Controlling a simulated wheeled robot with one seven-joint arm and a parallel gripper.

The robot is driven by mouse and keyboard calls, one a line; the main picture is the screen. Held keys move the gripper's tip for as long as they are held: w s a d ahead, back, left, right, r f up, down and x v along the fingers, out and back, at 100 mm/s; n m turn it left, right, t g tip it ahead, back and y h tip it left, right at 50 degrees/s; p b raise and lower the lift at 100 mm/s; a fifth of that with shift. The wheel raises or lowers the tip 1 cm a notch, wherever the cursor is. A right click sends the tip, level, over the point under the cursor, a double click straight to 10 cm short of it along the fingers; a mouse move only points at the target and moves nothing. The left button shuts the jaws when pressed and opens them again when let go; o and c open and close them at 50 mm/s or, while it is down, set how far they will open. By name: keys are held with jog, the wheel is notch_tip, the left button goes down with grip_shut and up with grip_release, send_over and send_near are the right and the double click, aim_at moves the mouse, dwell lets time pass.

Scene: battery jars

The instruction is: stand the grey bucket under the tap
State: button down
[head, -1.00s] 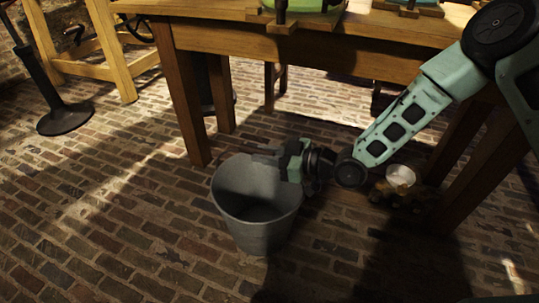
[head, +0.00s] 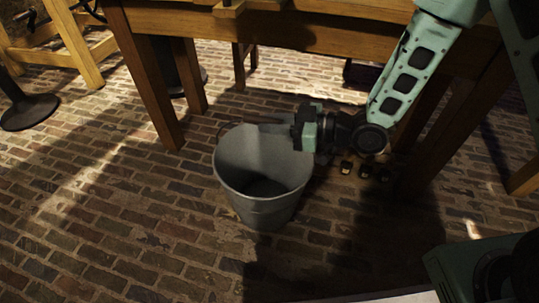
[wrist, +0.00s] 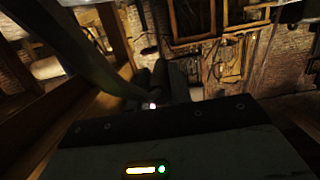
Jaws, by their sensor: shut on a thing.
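The grey bucket (head: 263,213) is upright and open at the top, in front of the wooden table in the head view; I see no contents. My gripper (head: 270,128) reaches in from the right and is shut at the bucket's far upper edge. I cannot tell whether it holds the rim or a handle, or whether the base touches the floor. In the wrist view the dark fingers (wrist: 160,85) are close together, and a dark band runs to them from the upper left. No tap is in view.
The wooden table (head: 300,38) stands behind, its left front leg (head: 150,85) close to the bucket. Small dark objects (head: 365,170) sit beneath it at right. A black round stand base (head: 28,112) is at far left. Brick floor (head: 110,220) lies clear left and in front.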

notch_tip(320, 180, down, 10)
jog(key=b, duration=0.5)
jog(key=shift+r, duration=0.25)
jog(key=shift+a, duration=0.1)
jog(key=shift+f, duration=0.2)
jog(key=c, duration=1.3)
grip_release()
jog(key=shift+o, duration=0.2)
